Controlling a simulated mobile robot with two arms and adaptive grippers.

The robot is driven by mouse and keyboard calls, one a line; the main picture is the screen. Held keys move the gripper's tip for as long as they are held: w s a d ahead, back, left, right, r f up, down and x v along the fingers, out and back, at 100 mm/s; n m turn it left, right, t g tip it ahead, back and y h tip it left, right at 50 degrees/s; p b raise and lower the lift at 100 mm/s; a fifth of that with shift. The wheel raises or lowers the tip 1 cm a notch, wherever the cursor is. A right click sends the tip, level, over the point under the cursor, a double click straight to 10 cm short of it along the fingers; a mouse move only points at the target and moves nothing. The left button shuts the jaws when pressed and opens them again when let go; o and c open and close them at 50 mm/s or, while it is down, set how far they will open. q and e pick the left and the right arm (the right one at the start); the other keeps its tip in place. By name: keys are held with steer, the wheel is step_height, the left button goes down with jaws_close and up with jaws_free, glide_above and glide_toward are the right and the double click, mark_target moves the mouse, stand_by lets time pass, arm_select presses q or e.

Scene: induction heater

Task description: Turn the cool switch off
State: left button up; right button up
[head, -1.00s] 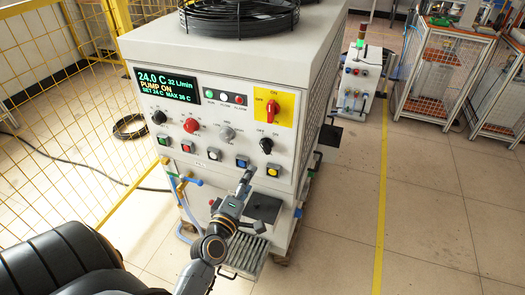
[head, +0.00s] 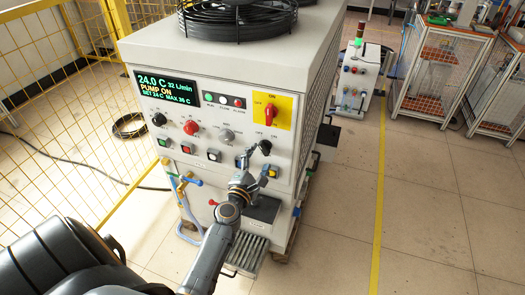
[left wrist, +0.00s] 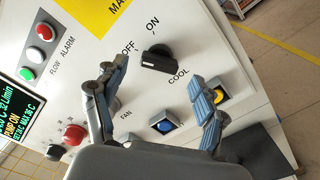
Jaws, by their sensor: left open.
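The cool switch is a black rotary knob (left wrist: 160,58) on the white panel, with OFF, ON and COOL printed around it in the left wrist view. I cannot tell surely which label it points to. In the head view the knob (head: 265,147) shows just above my left gripper's tip. My left gripper (left wrist: 160,80) is open and empty, its fingers spread either side of the knob in the left wrist view. In the head view the left gripper (head: 254,163) is in front of the panel's lower right; contact cannot be told. My right gripper is not in view.
The heater cabinet (head: 317,75) has a display (head: 166,88), a red main switch (head: 269,115) on yellow, and several buttons. A blue button (left wrist: 163,127) and a yellow button (left wrist: 219,95) are close to the fingers. A yellow fence (head: 60,130) stands left; floor at right is clear.

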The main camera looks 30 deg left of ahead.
mark_target(264, 152)
arm_select(q)
steer(key=shift+x, duration=1.8)
steer(key=c, duration=1.2)
steer(key=shift+o, duration=0.2)
steer(key=shift+f+m, duration=0.1)
steer(key=shift+m, duration=2)
